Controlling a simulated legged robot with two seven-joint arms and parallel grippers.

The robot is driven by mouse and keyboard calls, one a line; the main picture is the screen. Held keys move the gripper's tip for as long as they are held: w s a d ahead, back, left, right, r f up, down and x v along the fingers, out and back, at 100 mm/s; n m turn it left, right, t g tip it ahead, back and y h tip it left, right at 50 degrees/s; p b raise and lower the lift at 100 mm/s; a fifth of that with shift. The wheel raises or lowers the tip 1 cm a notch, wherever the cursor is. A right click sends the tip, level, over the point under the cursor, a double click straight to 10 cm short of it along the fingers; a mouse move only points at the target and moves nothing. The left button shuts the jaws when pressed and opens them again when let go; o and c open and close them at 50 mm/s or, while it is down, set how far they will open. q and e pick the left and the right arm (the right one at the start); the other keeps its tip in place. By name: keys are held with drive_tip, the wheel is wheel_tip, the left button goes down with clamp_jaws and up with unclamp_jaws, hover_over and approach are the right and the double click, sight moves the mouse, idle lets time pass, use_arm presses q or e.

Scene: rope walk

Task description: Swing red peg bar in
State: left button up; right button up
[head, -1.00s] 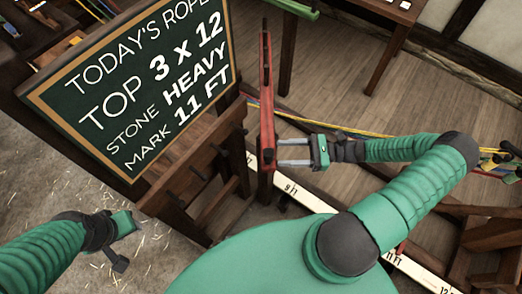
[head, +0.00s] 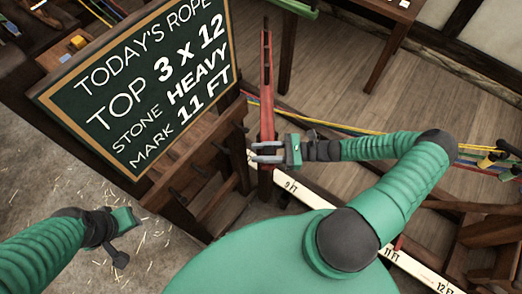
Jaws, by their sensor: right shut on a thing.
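The red peg bar (head: 266,100) stands upright in the picture, right of the chalkboard. Its lower end is near the white measuring strip. My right gripper (head: 262,152) comes from the right, with its two pale fingers across the lower part of the bar and shut on it. My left gripper (head: 132,218) hangs at the lower left over the straw-strewn floor, away from the bar. Its fingers do not show clearly.
The chalkboard (head: 140,85) reads "TOP 3 x 12, STONE HEAVY, MARK 11 FT". A dark wooden rack (head: 205,165) with pegs stands below it. The white measuring strip (head: 310,194) runs along the floor. Coloured strands (head: 352,131) stretch behind my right arm.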

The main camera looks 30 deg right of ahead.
drive_tip(key=shift+r, duration=0.1)
clamp_jaws()
drive_tip(key=shift+w+r, duration=0.1)
idle(0.7)
